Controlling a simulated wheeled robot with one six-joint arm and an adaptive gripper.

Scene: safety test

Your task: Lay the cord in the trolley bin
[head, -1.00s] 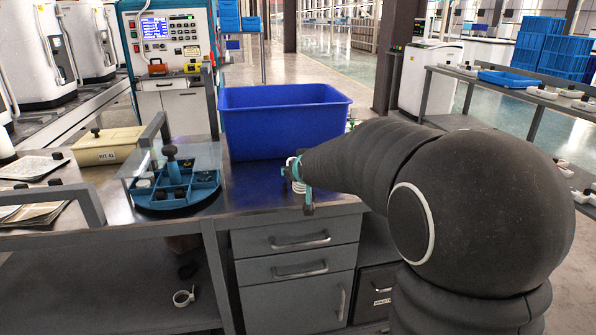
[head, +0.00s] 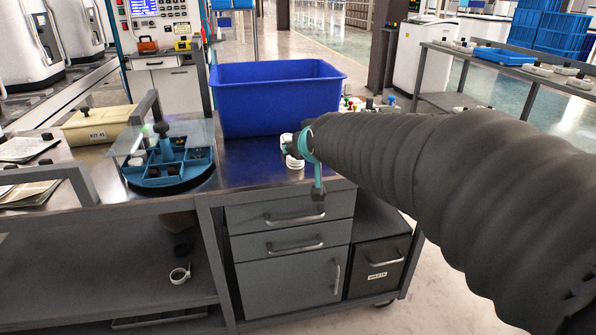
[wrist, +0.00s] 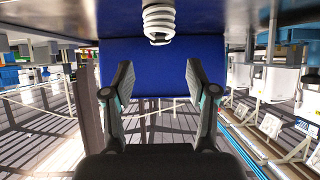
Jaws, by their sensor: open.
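A white coiled thing, which looks like the cord (head: 294,158), stands on the dark worktop in front of the blue bin (head: 272,104). The coil also shows at the top of the inverted wrist view (wrist: 159,22). The open blue bin sits on the worktop; its inside floor is hidden. My gripper (head: 314,165) is at the worktop's front edge, close to the coil and partly hiding it. In the wrist view my gripper (wrist: 159,80) has its two fingers wide apart with nothing between them. The coil lies beyond the fingertips, apart from them.
A round blue divided tray (head: 170,168) with a clear cover stands left of the coil. A yellowish box (head: 97,126) is farther left. Below are grey drawers (head: 290,243) and a dark labelled box (head: 377,268). A white ring (head: 180,274) lies on the lower shelf.

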